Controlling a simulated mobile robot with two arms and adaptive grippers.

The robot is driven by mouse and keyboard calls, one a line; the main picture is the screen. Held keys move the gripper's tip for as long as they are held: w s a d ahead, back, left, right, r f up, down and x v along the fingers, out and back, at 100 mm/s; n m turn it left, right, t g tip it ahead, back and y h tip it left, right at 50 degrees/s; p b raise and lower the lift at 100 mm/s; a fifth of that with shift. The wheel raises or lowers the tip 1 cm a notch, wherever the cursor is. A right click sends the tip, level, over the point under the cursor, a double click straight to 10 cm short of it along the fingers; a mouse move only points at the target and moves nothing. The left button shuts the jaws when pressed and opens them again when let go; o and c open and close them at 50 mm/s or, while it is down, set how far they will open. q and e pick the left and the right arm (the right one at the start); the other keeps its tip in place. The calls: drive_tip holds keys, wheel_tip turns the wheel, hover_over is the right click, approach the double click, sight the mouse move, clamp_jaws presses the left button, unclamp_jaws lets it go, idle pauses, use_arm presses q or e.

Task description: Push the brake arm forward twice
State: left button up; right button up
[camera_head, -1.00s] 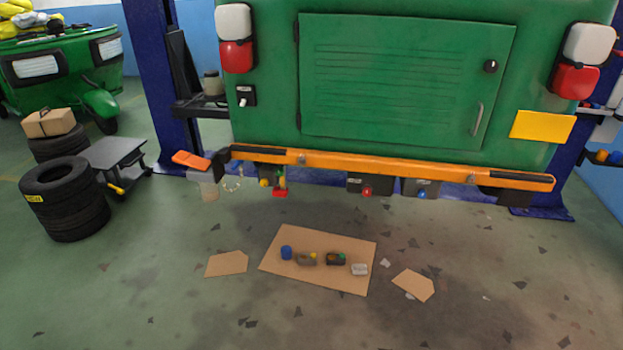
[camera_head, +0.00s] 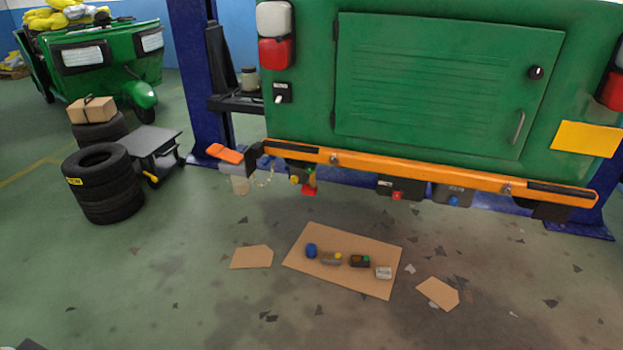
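The green rickshaw (camera_head: 440,75) is raised between blue lift posts, its flat panel facing me. An orange bumper bar (camera_head: 420,170) runs along its lower edge. At the bar's left end an orange paddle-like lever (camera_head: 225,153) sticks out to the left; it looks like the brake arm, but no label shows this. Small parts with red, yellow and blue knobs hang under the bar, including a red one (camera_head: 309,190). Neither of my grippers shows. A dark sliver at the bottom left corner is too little to identify.
A cardboard sheet (camera_head: 340,283) with several small parts lies on the floor, with smaller cardboard pieces beside it. Stacked tyres (camera_head: 104,195) and a low grey trolley (camera_head: 153,147) stand at left. A blue lift post (camera_head: 188,75) rises left of the rickshaw. The near floor is mostly clear.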

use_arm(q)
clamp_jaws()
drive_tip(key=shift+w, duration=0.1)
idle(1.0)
